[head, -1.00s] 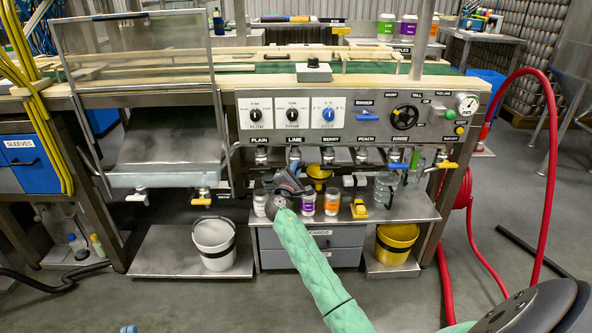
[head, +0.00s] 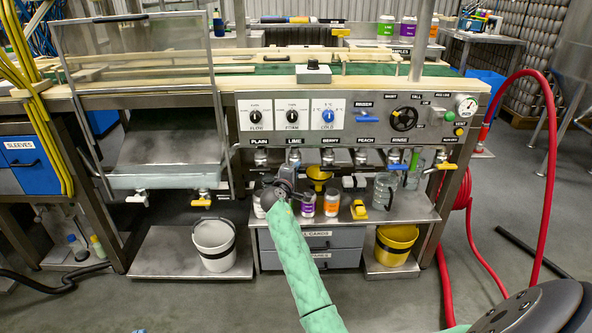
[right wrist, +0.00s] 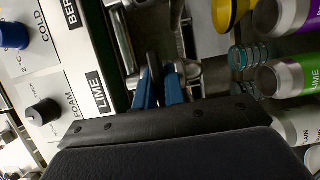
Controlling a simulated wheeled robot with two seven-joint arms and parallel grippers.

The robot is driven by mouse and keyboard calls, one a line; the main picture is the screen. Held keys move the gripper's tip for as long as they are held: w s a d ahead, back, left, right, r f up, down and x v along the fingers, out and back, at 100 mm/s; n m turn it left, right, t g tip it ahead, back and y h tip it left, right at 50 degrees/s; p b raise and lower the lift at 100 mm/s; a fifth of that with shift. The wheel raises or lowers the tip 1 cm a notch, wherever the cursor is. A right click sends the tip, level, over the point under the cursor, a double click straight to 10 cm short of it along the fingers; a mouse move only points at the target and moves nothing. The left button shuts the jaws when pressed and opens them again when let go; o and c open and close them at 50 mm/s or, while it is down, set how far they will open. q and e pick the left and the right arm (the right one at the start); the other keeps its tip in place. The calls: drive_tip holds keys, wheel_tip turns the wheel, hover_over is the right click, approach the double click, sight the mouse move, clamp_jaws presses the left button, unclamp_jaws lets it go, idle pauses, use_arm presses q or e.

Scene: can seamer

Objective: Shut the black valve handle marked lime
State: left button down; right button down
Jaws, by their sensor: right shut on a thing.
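The LIME label (head: 294,139) sits on the panel, with its metal valve (head: 293,155) below it. The label also shows in the right wrist view (right wrist: 96,92). My right gripper (head: 286,186) is in front of that valve and hides its handle in the head view. In the right wrist view its blue fingers (right wrist: 159,88) are shut around a dark lever, the black lime handle (right wrist: 152,67). Its exact angle is hard to tell. Only a small blue bit at the bottom edge of the head view may be my left gripper (head: 138,331).
Cans (head: 308,204), a yellow funnel (head: 319,175) and a glass jug (head: 385,188) stand on the shelf near my gripper. Valves for BERRY (head: 328,156) and PLAIN (head: 261,157) flank the lime one. A white bucket (head: 213,242) stands below.

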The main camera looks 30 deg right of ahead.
use_arm(q)
drive_tip(key=shift+f, duration=0.1)
use_arm(e)
drive_tip(key=shift+f, duration=0.1)
drive_tip(key=c, duration=1.5)
unclamp_jaws()
drive_tip(key=shift+s, duration=0.1)
